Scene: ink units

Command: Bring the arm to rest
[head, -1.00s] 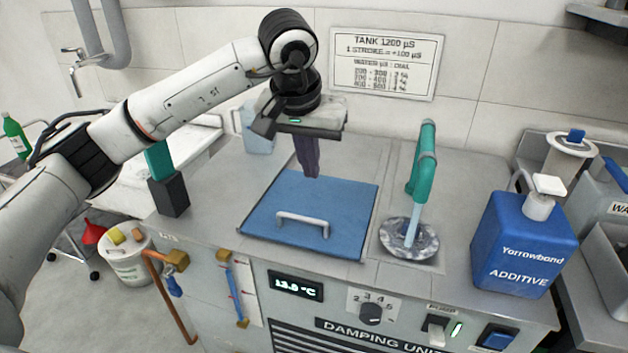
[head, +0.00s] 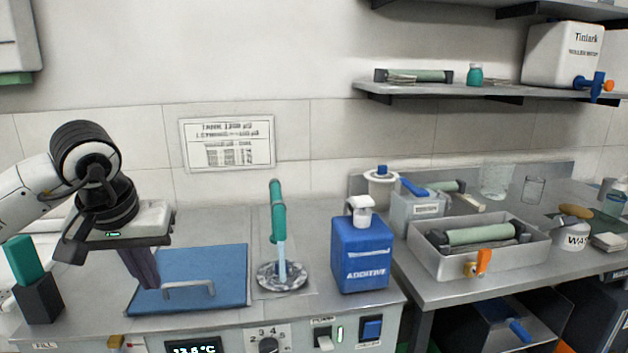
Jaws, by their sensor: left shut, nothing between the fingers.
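My left gripper (head: 146,283) comes in from the left in the head view. It points down, shut and empty, in front of the left part of a blue lid (head: 205,270) with a pale handle on the damping unit. I cannot tell whether the fingertips touch the lid. My right arm and right gripper are not in view.
A green spout (head: 277,210) runs water into a round drain. A blue additive jug (head: 362,262) stands right of it. A steel tray (head: 480,262) with a roller sits on the right bench. A dark block (head: 38,300) is at the left. Shelves hang above right.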

